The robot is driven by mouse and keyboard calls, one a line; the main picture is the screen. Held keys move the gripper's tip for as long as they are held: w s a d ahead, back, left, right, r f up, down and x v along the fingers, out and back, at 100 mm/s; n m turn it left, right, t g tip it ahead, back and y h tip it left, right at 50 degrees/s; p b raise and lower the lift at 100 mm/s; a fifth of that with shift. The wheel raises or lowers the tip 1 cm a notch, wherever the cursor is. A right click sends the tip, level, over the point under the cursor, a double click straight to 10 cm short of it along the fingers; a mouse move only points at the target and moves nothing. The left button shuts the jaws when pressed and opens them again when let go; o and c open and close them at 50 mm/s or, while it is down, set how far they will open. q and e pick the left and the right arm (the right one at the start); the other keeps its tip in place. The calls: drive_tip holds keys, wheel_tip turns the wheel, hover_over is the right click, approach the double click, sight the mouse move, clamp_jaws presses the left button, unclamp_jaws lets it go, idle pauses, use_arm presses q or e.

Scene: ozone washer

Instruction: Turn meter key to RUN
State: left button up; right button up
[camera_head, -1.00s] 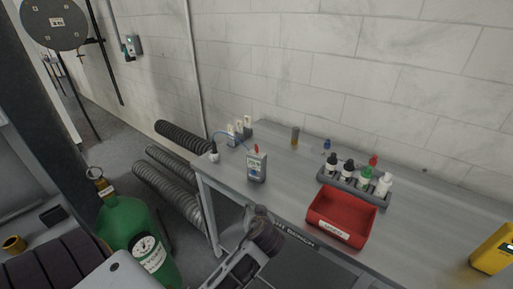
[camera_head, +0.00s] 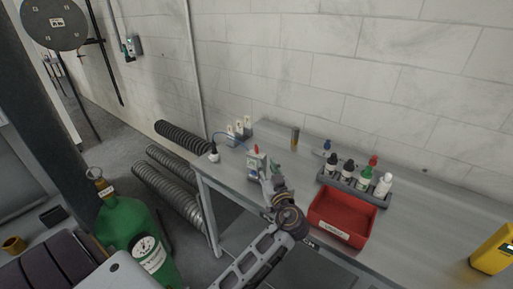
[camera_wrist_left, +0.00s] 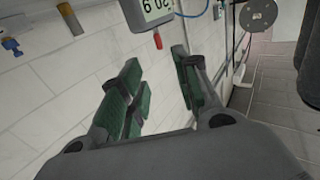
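The meter (camera_head: 254,165) is a small grey box standing upright on the grey bench, partly covered by my gripper in the head view. A red key (camera_head: 256,149) sticks up from its top. In the left wrist view, the meter (camera_wrist_left: 150,12) shows a lit display with digits at the top, and the red key (camera_wrist_left: 157,41) points into the gap ahead of the fingers. The key's marked positions are too small to read. My right gripper is not in view.
A red bin (camera_head: 336,221) lies right of my left arm. A rack (camera_head: 352,187) of capped bottles stands behind it. A yellow device (camera_head: 494,250) is far right.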

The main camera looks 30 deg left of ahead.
sight(257, 146)
use_arm(q)
drive_tip(key=shift+a, duration=0.1)
drive_tip(key=p+x, duration=0.3)
drive_tip(key=x, duration=0.9)
drive_tip(key=shift+p+x, duration=0.4)
drive_tip(key=shift+x, duration=0.45)
clamp_jaws()
